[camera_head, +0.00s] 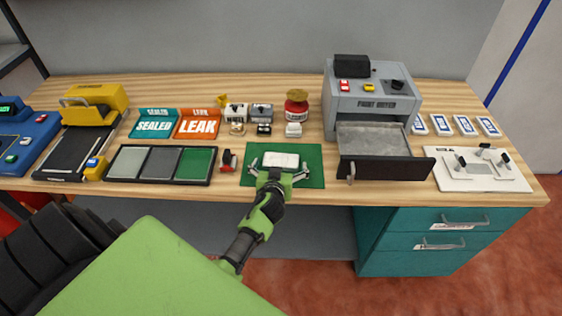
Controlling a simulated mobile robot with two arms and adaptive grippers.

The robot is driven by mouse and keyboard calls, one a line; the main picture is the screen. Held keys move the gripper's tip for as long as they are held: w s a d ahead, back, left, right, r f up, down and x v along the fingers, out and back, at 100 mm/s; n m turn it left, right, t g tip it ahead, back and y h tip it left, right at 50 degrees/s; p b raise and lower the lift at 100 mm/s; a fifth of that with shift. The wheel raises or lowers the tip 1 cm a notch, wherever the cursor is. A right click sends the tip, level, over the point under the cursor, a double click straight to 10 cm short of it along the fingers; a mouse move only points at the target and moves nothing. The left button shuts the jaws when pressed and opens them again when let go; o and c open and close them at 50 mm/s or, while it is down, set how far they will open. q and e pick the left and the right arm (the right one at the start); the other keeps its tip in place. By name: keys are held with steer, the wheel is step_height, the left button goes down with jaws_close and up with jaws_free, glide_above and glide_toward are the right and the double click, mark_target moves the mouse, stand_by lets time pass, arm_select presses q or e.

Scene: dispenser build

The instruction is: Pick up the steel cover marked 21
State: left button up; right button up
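My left gripper (278,170) reaches in over the green mat (312,178). Its fingers are spread to either side of a pale, rounded rectangular piece (281,160) on the mat; I cannot tell if they touch it. A black tray (145,181) left of the mat has three sections: light grey (129,162), dark grey (163,163) and green (195,163). No number 21 is readable anywhere, so I cannot tell which thing is the steel cover. My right gripper is not in view.
A grey machine (372,105) with an open drawer (385,168) stands right of the mat. A small red and black item (228,160) lies between tray and mat. Blue SEALED (154,124) and orange LEAK (198,124) trays stand behind. A white fixture board (478,170) is at right.

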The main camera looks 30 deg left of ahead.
arm_select(q)
steer(key=c, duration=1)
steer(key=shift+c, duration=0.2)
